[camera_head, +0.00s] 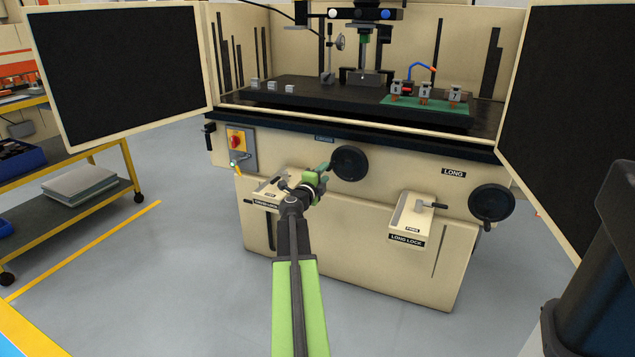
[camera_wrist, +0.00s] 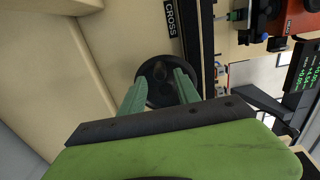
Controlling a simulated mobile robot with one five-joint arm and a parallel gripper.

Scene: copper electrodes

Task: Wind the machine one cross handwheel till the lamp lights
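The black cross handwheel (camera_head: 350,163) is on the front of the cream machine (camera_head: 330,240). In the wrist view the handwheel (camera_wrist: 160,80) lies straight ahead, under the CROSS label (camera_wrist: 171,18). My gripper (camera_head: 323,171) is just left of the wheel in the head view. In the wrist view its two green fingers (camera_wrist: 160,84) are apart, overlapping the wheel's face; I see nothing clamped between them, and contact is unclear. A small green light (camera_head: 233,163) shows below the red-and-yellow switch (camera_head: 236,140); whether it is the task's lamp I cannot tell.
Lock boxes stick out at left (camera_head: 268,190) and right (camera_head: 412,217), below the wheel. The long handwheel (camera_head: 491,203) is at the right. Open dark doors (camera_head: 120,65) flank the machine. A readout with green digits (camera_wrist: 305,68) shows in the wrist view.

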